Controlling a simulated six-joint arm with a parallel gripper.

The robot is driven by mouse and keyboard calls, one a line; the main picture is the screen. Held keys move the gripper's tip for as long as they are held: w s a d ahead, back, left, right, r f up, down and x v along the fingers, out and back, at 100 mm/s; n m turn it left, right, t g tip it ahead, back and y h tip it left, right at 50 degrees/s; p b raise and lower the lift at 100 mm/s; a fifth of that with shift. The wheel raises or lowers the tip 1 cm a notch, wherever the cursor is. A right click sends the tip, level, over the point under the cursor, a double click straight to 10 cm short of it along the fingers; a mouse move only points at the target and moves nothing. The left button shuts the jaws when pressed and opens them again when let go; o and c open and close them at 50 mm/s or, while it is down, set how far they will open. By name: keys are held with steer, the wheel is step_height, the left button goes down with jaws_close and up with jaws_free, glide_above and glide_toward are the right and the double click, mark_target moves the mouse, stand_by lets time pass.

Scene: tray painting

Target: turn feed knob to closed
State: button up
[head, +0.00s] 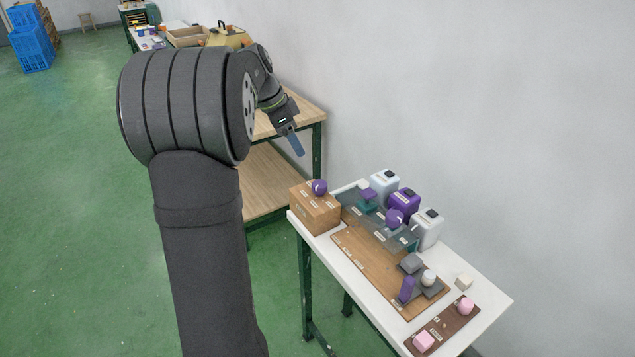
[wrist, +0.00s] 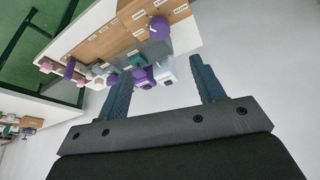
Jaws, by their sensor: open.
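A round purple knob (head: 319,187) with a light mark sits on a wooden box (head: 314,212) at the left end of the white table. It also shows in the wrist view (wrist: 159,27), where the box carries several small labels. Another round purple part (head: 394,217) sits farther right, by the containers. The label text is too small to read, so I cannot tell which is the feed knob or how it is set. My gripper (head: 297,150) is up in the air behind and left of the box, apart from everything. Its two fingers (wrist: 160,68) are spread and empty.
White and purple containers (head: 404,203) stand along the wall side. A wooden board (head: 370,264) bears grey parts and a purple block (head: 407,289). A brown strip with pink blocks (head: 423,341) lies at the near end. A wooden-topped bench (head: 305,112) stands behind.

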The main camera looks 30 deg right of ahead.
mark_target(319, 184)
steer(key=x, duration=1.6)
steer(key=shift+s+f, duration=0.1)
steer(key=shift+f, duration=0.15)
steer(key=c, duration=1)
steer(key=shift+o, duration=0.2)
steer(key=shift+n, duration=0.3)
steer(key=n+t, duration=0.2)
steer(key=n, duration=0.3)
steer(key=shift+s+d, duration=0.1)
steer(key=shift+s, duration=0.1)
steer(key=n+t, duration=0.1)
steer(key=n, duration=0.2)
steer(key=n+t+y, duration=0.1)
steer(key=n, duration=0.2)
steer(key=shift+n+t, duration=0.3)
steer(key=o, duration=1)
steer(key=shift+c, duration=0.2)
